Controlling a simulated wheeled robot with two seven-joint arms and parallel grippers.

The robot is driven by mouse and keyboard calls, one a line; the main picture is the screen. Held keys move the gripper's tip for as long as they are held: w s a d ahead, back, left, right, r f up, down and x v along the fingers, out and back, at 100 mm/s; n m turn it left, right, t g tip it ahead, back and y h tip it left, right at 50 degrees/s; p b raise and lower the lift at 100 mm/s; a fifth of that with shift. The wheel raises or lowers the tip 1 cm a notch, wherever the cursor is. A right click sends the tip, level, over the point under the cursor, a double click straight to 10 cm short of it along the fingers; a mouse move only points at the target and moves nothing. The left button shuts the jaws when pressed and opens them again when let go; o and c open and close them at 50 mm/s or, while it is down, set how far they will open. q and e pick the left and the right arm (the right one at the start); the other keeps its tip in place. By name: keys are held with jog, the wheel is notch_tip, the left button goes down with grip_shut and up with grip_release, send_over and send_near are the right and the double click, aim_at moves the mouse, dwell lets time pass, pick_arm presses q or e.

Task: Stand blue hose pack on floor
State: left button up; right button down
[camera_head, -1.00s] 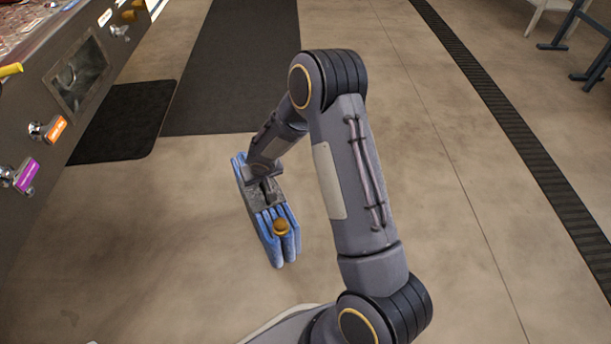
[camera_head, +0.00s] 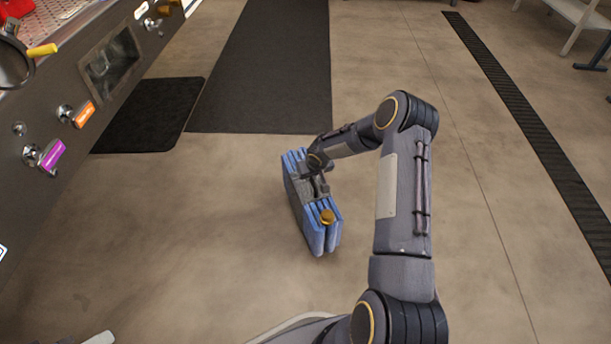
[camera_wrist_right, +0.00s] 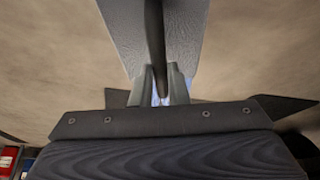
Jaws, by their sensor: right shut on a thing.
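The blue hose pack (camera_head: 309,221) is a bundle of upright blue folds with a grey cover on top and a brass fitting (camera_head: 327,216) at its near end. It is upright at the middle of the head view, over the bare floor. I cannot tell whether its underside touches the floor. My right gripper (camera_head: 314,176) is above the pack, shut on its dark handle. In the right wrist view the fingers (camera_wrist_right: 161,86) close around the dark handle (camera_wrist_right: 154,45), with the grey cover (camera_wrist_right: 185,35) behind it. My left gripper is not in view.
A dark panel (camera_head: 50,115) with orange- and purple-tagged valves stands at the left. A small black mat (camera_head: 150,112) and a long dark mat (camera_head: 270,65) lie behind the pack. A floor grate (camera_head: 530,130) runs along the right. Floor around the pack is clear.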

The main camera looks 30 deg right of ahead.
aim_at(310, 195)
jog(key=shift+w+d+f, duration=0.1)
jog(key=shift+w+d, duration=0.1)
jog(key=shift+w+d+f+b, duration=0.15)
jog(key=shift+f+b, duration=0.25)
jog(key=shift+f, duration=0.55)
jog(key=shift+s+d+f+b, duration=0.15)
jog(key=shift+f+b, duration=0.25)
jog(key=shift+f, duration=0.5)
jog(key=shift+w, duration=0.1)
jog(key=c, duration=1.9)
grip_release()
jog(key=shift+f, duration=0.3)
jog(key=o, duration=0.5)
jog(key=shift+r, duration=0.1)
